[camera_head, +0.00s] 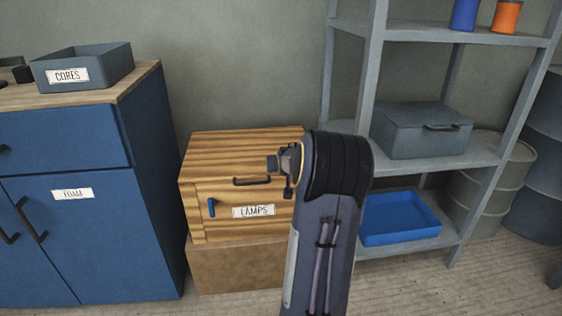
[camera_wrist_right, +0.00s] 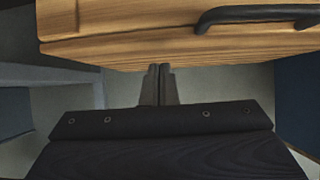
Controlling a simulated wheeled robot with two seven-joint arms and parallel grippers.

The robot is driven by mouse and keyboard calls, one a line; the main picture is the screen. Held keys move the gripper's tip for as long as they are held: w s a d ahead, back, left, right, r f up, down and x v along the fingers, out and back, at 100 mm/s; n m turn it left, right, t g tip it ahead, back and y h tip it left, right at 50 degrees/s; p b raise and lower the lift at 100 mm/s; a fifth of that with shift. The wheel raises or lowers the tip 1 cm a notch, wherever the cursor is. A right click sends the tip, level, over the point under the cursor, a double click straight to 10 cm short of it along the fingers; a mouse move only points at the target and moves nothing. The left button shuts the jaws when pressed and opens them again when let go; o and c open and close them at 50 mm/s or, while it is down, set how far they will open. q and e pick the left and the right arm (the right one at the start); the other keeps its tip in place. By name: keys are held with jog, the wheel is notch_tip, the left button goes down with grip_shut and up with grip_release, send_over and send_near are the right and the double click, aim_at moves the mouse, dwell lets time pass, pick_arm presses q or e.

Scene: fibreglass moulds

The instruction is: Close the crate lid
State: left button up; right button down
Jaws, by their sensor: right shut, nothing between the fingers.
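The crate (camera_head: 225,222) is striped wood with a "LAMPS" label and a small blue piece on its front. Its lid (camera_head: 235,145) lies down flat over the top, with no clear gap to the crate. A dark handle (camera_head: 252,181) sits at the lid's front edge; it also shows in the right wrist view (camera_wrist_right: 255,14). My right gripper (camera_head: 289,170) is at the crate's right front, partly hidden by my arm. In the right wrist view its fingertips (camera_wrist_right: 159,68) are together and empty, close to the wood's edge. My left gripper is not in view.
The crate stands on a brown box (camera_head: 235,268). A blue cabinet (camera_head: 150,190) with a "CORES" bin (camera_head: 85,67) is on the left. A grey shelf (camera_head: 435,152) on the right holds a grey case (camera_head: 420,132) and a blue tray (camera_head: 400,218).

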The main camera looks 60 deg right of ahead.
jog(key=shift+r, duration=0.15)
notch_tip(320, 180, up, 4)
jog(key=p, duration=0.3)
jog(key=s+a+f+p, duration=0.1)
jog(key=s+a+f, duration=0.2)
jog(key=s+a, duration=0.3)
jog(key=shift+a+f, duration=0.3)
jog(key=shift+a, duration=0.4)
